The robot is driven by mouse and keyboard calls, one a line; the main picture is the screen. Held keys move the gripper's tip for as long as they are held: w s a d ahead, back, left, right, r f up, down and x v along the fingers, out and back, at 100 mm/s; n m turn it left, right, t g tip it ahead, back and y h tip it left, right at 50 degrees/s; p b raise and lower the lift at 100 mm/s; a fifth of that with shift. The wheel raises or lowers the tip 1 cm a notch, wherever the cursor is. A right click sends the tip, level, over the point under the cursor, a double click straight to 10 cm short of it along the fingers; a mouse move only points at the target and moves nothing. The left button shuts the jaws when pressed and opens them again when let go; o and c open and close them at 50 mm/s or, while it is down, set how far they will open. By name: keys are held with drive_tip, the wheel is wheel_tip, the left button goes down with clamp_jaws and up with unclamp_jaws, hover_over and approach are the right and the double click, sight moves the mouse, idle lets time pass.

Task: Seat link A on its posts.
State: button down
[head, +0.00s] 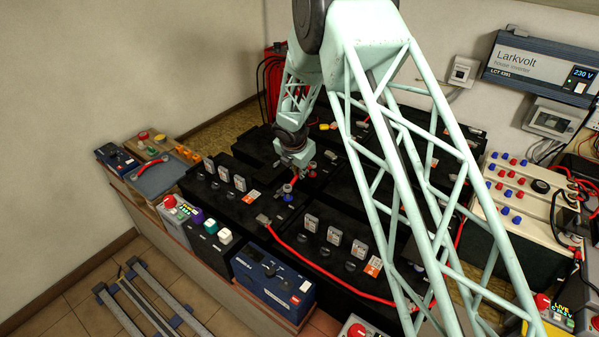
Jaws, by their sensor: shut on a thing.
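My gripper (298,174) points down over the black batteries near the middle of the head view. It is shut on a small red piece (293,180), which looks like a link. Its label is too small to read, so I cannot tell for sure that it is link A. The gripper and the distance hide most of it. A battery post with a blue ring (288,197) shows just below the gripper. I cannot tell whether the held piece touches a post.
A red cable (330,284) runs along the front batteries. A blue boxed instrument (272,282) stands at the front edge. A grey tray (160,176) lies at left. A cream terminal panel (515,200) stands at right.

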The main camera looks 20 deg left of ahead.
drive_tip(key=shift+f+b, duration=0.55)
drive_tip(key=shift+f, duration=0.35)
drive_tip(key=shift+f+b, duration=0.45)
drive_tip(key=shift+f, duration=0.8)
idle(4.5)
drive_tip(key=c, duration=2.3)
unclamp_jaws()
drive_tip(key=shift+o, duration=0.2)
drive_tip(key=shift+r, duration=0.1)
